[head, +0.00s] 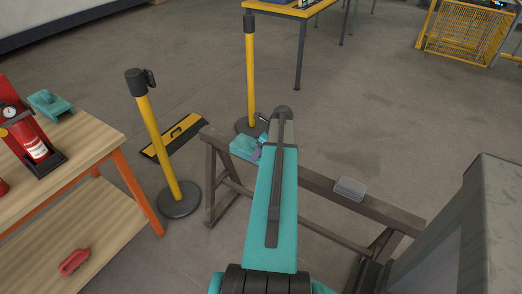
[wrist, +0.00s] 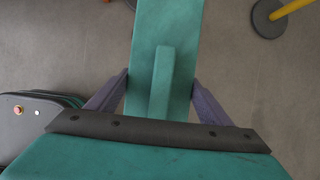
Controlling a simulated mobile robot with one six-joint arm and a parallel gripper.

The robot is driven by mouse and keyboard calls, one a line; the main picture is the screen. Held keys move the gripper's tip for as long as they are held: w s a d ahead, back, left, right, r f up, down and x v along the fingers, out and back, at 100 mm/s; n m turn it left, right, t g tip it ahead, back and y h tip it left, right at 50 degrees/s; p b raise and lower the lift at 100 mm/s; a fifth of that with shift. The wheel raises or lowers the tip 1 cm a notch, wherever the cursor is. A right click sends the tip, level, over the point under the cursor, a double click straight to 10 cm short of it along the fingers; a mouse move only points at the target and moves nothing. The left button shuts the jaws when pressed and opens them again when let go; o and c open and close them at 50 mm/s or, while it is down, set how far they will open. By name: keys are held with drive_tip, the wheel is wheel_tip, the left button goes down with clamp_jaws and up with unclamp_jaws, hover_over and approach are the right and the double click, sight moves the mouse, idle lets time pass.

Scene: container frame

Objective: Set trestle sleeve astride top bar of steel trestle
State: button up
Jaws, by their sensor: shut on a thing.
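The teal trestle sleeve (head: 242,146) shows in the head view just left of my arm, at the far left part of the steel trestle (head: 315,185). In the wrist view the sleeve (wrist: 180,25) is a teal panel with a raised ridge. My gripper (wrist: 160,80) is shut on that ridge, one purple finger on each side. In the head view my gripper (head: 258,153) is mostly hidden by my arm. The sleeve overlaps the trestle's top bar in the picture; whether it touches or straddles the bar cannot be told.
A small grey block (head: 350,188) lies on the top bar to the right. Yellow posts (head: 160,140) stand left and behind the trestle. A wooden bench (head: 80,160) at left carries a red extinguisher (head: 35,145) and another teal piece (head: 50,104).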

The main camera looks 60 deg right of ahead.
drive_tip(key=shift+f, duration=0.45)
idle(0.4)
drive_tip(key=o, duration=1.1)
drive_tip(key=shift+o, duration=0.2)
drive_tip(key=shift+r, duration=0.15)
drive_tip(key=v, duration=1.3)
drive_tip(key=shift+s+r+b, duration=0.15)
drive_tip(key=shift+r+b, duration=0.1)
drive_tip(key=shift+b, duration=0.15)
